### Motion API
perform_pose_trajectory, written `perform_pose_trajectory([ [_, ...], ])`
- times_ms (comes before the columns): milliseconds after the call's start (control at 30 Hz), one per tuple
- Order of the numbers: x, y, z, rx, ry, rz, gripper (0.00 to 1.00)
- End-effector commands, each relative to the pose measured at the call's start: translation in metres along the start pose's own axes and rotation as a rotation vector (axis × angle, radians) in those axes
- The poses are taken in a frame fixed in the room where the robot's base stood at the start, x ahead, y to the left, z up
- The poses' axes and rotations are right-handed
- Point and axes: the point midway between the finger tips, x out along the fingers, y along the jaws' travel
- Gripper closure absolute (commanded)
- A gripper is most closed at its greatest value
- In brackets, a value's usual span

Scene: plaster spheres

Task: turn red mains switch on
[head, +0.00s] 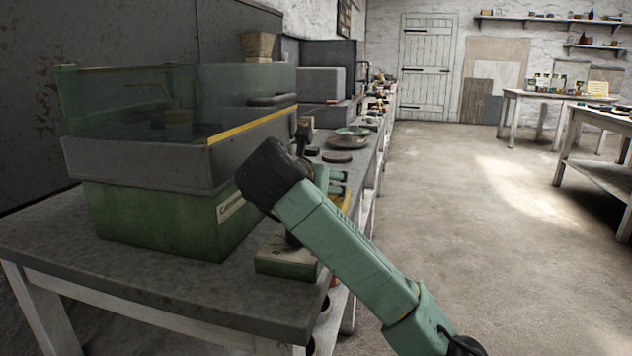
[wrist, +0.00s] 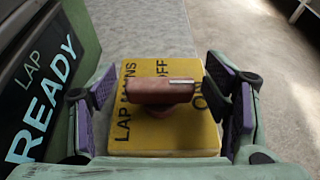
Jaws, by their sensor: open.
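The red mains switch (wrist: 160,92) is a dull red bar handle on a yellow plate (wrist: 133,138) lettered LAP MAINS, OFF and ON. Its bar lies across the wrist view, with a pale line near its right end. OFF is just above the bar, and ON is partly covered at its right. My gripper (wrist: 168,103) is open, with one purple-padded finger on each side of the plate, apart from the bar. In the head view my gripper (head: 338,182) is over the bench edge by the yellow plate (head: 345,200); my arm hides the handle.
A dark panel reading LAP READY (wrist: 40,100) stands close at the left finger. A low green box (head: 285,264) sits at the bench front. The floor at right is clear.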

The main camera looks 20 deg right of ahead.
Motion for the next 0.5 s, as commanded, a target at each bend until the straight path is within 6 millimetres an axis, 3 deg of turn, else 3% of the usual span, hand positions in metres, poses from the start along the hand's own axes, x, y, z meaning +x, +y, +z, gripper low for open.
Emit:
perform_pose_trajectory([
  [167,-0.015,0.0,0.001,0.0,-0.004,0.001,0.3],
  [500,-0.086,-0.001,0.003,-0.004,-0.009,-0.003,0.3],
])
